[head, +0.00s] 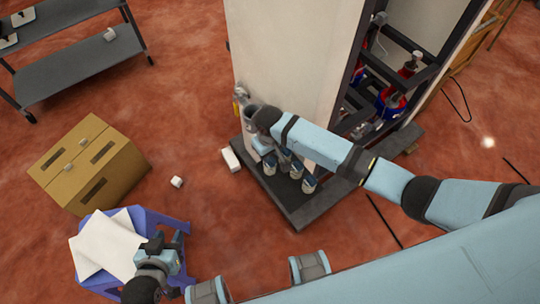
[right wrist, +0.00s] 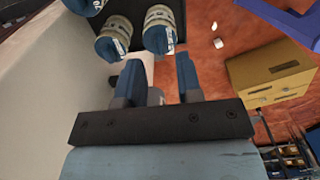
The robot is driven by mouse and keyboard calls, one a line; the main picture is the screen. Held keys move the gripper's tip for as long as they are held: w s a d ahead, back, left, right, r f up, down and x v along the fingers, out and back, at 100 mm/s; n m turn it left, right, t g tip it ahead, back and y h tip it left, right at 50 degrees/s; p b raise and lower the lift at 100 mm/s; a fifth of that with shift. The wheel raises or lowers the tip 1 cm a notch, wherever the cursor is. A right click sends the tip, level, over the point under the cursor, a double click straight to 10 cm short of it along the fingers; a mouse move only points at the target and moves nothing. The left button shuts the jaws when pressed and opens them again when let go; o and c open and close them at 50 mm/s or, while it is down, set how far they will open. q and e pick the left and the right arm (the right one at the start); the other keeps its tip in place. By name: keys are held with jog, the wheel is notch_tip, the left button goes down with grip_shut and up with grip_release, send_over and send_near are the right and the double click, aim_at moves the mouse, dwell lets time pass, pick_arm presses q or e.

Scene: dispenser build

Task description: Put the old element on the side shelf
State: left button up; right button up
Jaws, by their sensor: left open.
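Several white canister elements with blue labels (head: 309,185) stand on the dark plinth at the cabinet's foot. They also show in the right wrist view (right wrist: 112,38); I cannot tell which is the old element. My right gripper (head: 266,152) is beside the cabinet's front, close to the canisters. Its fingers (right wrist: 159,70) are apart, with no element clearly between them; a pale grey part shows behind the left finger. My left gripper (head: 172,247) is open over the purple stool. A grey two-tier shelf (head: 75,72) stands at upper left, with a small white piece (head: 109,34) on it.
The white cabinet (head: 285,55) has a grey cylinder (head: 248,116) on its front edge, partly behind my right wrist. A cardboard box (head: 110,175) and a purple stool (head: 170,222) with white sheets (head: 108,245) stand at left. Small white blocks (head: 177,182) lie on the open red floor.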

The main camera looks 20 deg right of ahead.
notch_tip(320, 180, up, 9)
jog(key=s+a+f+t+y, duration=0.35)
jog(key=s+f, duration=0.25)
jog(key=s, duration=0.2)
jog(key=s+d+r+m+t, duration=0.1)
jog(key=s+d+r+t, duration=0.1)
jog(key=s+d+t, duration=0.5)
jog(key=s+d+p, duration=0.1)
jog(key=s+d, duration=0.1)
jog(key=s, duration=0.2)
jog(key=shift+s+d, duration=0.3)
jog(key=shift+d, duration=0.1)
